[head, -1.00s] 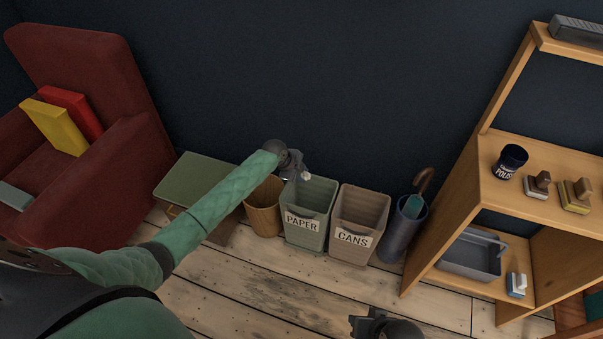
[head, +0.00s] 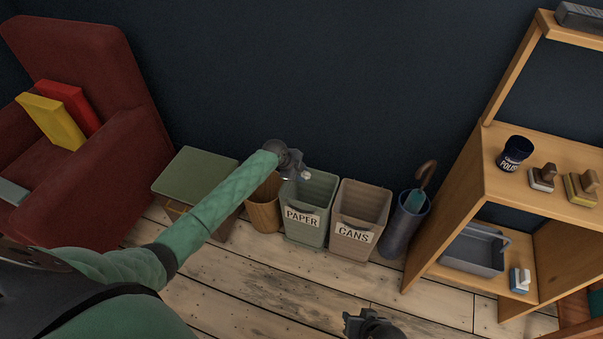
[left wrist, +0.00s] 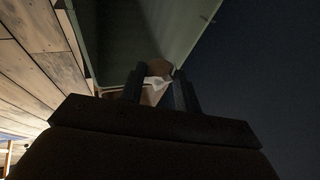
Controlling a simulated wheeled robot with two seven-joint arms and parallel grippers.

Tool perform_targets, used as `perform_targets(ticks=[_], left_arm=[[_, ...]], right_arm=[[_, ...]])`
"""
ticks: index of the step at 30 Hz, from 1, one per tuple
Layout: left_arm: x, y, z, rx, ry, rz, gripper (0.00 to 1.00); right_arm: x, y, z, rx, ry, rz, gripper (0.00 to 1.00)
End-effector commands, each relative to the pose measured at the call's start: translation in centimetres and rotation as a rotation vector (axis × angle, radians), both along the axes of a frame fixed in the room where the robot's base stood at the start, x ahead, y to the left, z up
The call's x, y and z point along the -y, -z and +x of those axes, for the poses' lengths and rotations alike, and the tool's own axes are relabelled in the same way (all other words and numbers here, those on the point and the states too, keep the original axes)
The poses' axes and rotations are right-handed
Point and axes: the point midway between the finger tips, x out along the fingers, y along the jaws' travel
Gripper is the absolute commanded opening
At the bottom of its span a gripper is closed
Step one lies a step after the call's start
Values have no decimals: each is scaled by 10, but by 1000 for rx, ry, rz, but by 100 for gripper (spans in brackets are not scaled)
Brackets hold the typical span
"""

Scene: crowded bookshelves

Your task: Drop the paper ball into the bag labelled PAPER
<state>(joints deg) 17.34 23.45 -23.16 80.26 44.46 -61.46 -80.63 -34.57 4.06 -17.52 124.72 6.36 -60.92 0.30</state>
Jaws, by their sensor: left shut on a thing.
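The green-grey bag labelled PAPER (head: 305,236) stands open-topped on the floor, between a wicker basket and the bag labelled CANS (head: 350,246). My left gripper (head: 303,173) is over the back left of the PAPER bag's mouth. It is shut on the small whitish paper ball (head: 306,176), mostly hidden by the gripper. In the left wrist view the paper ball (left wrist: 154,84) shows pale and shaded between the two dark fingers, with a green surface beyond. My right gripper (head: 352,323) is at the bottom edge; its jaw opening is unclear.
A wicker basket (head: 263,215) and a green-topped stool (head: 197,172) stand left of the PAPER bag. A blue umbrella stand (head: 403,228) and wooden shelf (head: 445,205) are at right. A red armchair (head: 95,70) is at far left. The front floor is mostly clear.

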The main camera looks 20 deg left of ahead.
Motion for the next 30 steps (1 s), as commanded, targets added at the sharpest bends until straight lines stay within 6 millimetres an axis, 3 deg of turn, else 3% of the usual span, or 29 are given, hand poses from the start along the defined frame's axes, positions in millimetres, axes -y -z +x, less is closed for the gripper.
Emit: perform_targets(ticks=[7,8,11,12,22,30], left_arm=[[0,0,0,0,0,0,11],[0,0,0,0,0,0,36],[0,0,0,0,0,0,56],[0,0,0,0,0,0,57],[-2,-3,-1,1,0,1,57],[-16,-34,-14,3,1,2,57]], right_arm=[[0,1,0,0,0,0,36],[0,1,-1,0,0,1,36],[0,1,-1,-1,0,0,36],[0,1,-1,-1,0,0,36],[0,-1,0,2,0,1,36],[0,7,1,7,2,1,36]])
